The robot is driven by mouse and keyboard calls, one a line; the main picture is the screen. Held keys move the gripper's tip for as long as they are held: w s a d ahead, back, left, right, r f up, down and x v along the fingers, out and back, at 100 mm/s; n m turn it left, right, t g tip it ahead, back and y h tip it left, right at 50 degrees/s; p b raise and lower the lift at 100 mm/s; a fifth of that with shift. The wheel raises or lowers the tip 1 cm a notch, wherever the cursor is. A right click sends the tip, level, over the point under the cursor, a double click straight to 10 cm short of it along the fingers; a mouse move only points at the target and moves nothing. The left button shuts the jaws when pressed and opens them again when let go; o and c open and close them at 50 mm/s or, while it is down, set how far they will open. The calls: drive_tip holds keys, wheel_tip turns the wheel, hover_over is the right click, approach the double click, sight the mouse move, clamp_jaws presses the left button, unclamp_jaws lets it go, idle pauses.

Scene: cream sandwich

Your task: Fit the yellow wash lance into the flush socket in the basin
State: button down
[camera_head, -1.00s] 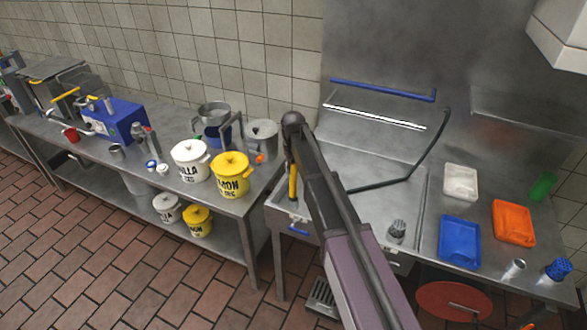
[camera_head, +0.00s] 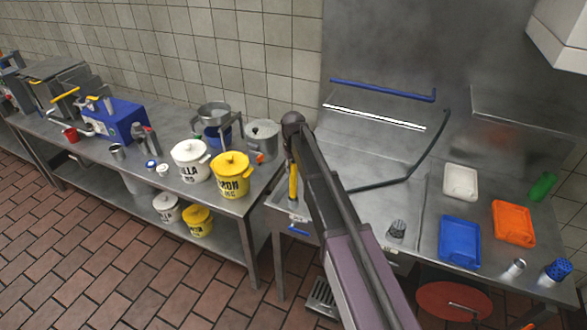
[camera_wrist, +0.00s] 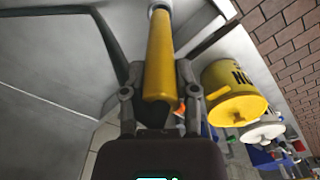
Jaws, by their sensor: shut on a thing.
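The yellow wash lance (camera_head: 293,182) hangs below the end of my arm, at the left edge of the steel basin (camera_head: 375,230) in the head view. In the wrist view the lance (camera_wrist: 161,55) runs away from me between the two fingers, with a pale far end at the top edge. My gripper (camera_wrist: 160,92) is shut on the lance. In the head view the fingers are hidden or too small to make out. I cannot make out the flush socket in either view, and my arm covers part of the basin.
A dark bent hose (camera_head: 427,150) crosses the basin. A yellow bucket (camera_head: 231,178) and white bucket (camera_head: 190,160) stand on the left bench. Blue (camera_head: 459,242), orange (camera_head: 513,223) and white (camera_head: 461,183) trays lie to the right. A blue bar (camera_head: 382,90) is on the back wall.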

sight(293, 179)
drive_tip(key=shift+f+b, duration=2.85)
idle(0.6)
drive_tip(key=shift+c, duration=1.5)
unclamp_jaws()
drive_tip(key=shift+r, duration=0.25)
